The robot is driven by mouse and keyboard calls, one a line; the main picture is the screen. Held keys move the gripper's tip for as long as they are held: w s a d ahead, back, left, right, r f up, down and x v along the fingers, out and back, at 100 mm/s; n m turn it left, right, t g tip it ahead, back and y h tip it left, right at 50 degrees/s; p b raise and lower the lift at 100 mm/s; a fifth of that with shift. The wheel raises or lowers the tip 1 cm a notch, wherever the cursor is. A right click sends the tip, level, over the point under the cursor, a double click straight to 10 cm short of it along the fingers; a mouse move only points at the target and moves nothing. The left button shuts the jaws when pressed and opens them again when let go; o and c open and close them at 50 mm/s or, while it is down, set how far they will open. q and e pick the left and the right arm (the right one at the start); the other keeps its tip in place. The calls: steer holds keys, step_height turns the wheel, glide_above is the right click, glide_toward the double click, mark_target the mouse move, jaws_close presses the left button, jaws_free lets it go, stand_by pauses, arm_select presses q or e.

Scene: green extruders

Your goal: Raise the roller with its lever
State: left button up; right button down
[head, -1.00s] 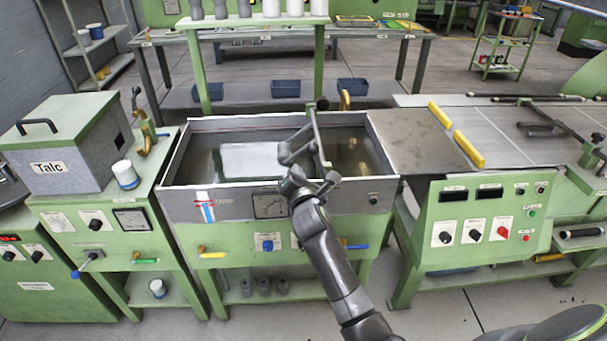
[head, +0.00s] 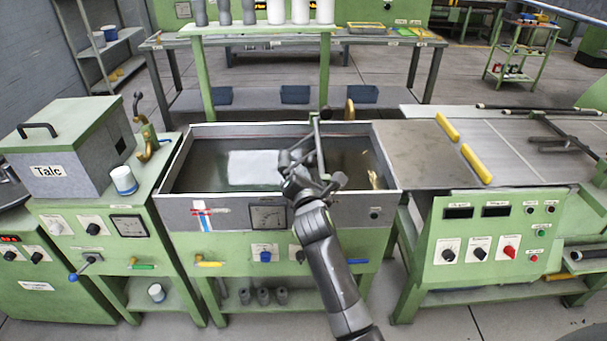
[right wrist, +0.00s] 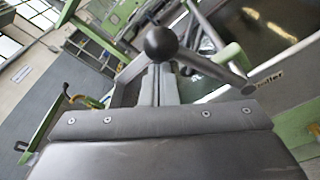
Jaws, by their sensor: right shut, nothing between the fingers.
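My right gripper (head: 298,165) reaches over the front of the water tank (head: 180,205) in the head view. Its fingers look shut and empty. A thin dark bar (head: 317,140), which looks like the lever, stands just beyond the gripper over the tank. In the right wrist view a black ball knob (right wrist: 160,42) sits just past the shut fingers (right wrist: 157,85), with grey bars running from it. I cannot tell whether the fingers touch it. A "Roller" label (right wrist: 270,80) shows to the right. The roller itself is not clearly seen. My left gripper is out of view.
The talc box (head: 65,150) and a white cup (head: 123,180) stand on the left cabinet. A flat table (head: 420,150) with two yellow bars (head: 475,163) is at the right, above a control panel (head: 490,230). A shelf with grey and white cylinders (head: 275,12) stands behind the tank.

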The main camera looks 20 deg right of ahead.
mark_target(315, 167)
steer(key=shift+d+r+m+p, duration=0.2)
steer(key=shift+d+m+p, duration=0.15)
steer(key=shift+m+p, duration=0.1)
steer(key=shift+s, duration=0.1)
steer(key=d+m+p, duration=0.1)
steer(key=d+r+m+p, duration=0.1)
steer(key=shift+s+d+r+y+p, duration=0.1)
steer(key=shift+s+r+y+p, duration=0.05)
steer(key=shift+s+y+p, duration=0.15)
steer(key=shift+s+d+m+t+p, duration=0.2)
steer(key=shift+d+m+p, duration=0.1)
steer(key=shift+d+m, duration=0.4)
steer(key=shift+s+d+m+t+p, duration=0.15)
steer(key=shift+s+d+m+p, duration=0.15)
steer(key=shift+d+m, duration=0.35)
steer(key=shift+s+d+m+t+p, duration=0.15)
steer(key=shift+d+m+p, duration=0.3)
steer(key=shift+d, duration=0.4)
